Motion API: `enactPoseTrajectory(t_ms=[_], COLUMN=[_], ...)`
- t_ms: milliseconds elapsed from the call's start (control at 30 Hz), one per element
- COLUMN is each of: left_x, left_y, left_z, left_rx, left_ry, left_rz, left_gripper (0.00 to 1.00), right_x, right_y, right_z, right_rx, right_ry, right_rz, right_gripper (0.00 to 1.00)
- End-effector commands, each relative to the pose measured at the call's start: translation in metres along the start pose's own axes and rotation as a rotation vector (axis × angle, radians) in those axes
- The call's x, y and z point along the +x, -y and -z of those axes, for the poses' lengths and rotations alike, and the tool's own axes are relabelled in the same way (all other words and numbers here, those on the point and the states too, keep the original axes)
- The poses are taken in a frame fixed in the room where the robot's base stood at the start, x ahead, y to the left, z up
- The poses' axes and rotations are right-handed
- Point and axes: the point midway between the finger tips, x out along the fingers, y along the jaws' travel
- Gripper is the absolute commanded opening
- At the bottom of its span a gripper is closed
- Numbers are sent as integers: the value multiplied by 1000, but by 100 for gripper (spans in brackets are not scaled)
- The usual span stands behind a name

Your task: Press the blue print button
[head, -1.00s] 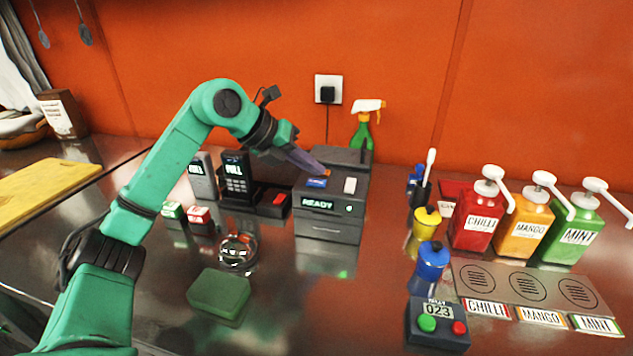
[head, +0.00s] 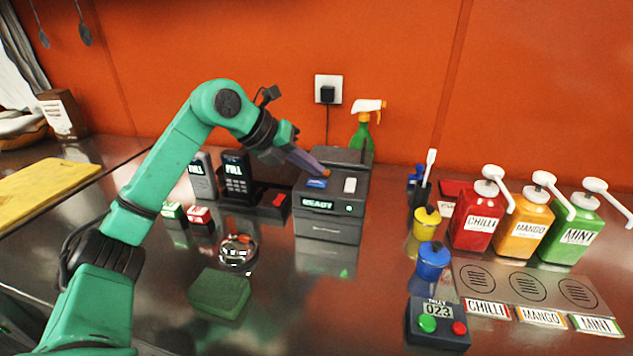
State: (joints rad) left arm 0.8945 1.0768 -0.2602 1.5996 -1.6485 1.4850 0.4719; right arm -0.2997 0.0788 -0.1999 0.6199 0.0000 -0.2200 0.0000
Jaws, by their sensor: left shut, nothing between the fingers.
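The blue print button (head: 316,183) sits on the top left of a dark grey printer (head: 330,231). The printer's front display reads READY, with a small green light beside it. A white button (head: 350,185) lies to the right of the blue one. My left gripper (head: 326,174) is shut and empty, pointing down and right. Its orange-tipped fingers are just above and behind the blue button; I cannot tell whether they touch anything. My right gripper is not in view.
Card terminals (head: 237,178) stand left of the printer and a spray bottle (head: 364,130) behind it. A silver bell (head: 238,251) and green sponge (head: 220,293) lie in front. Sauce pumps (head: 477,219) and a tally box (head: 437,325) are to the right.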

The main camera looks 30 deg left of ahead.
Motion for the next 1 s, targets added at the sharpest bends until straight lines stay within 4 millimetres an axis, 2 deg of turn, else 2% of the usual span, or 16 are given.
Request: enactPoseTrajectory(t_ms=[1000], left_x=[8], left_y=[-6], left_z=[6], left_rx=[0], left_ry=[0], left_rz=[-1], left_gripper=[0], right_x=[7], right_y=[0], right_z=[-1], right_rx=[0], right_ry=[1], right_rz=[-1], right_gripper=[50])
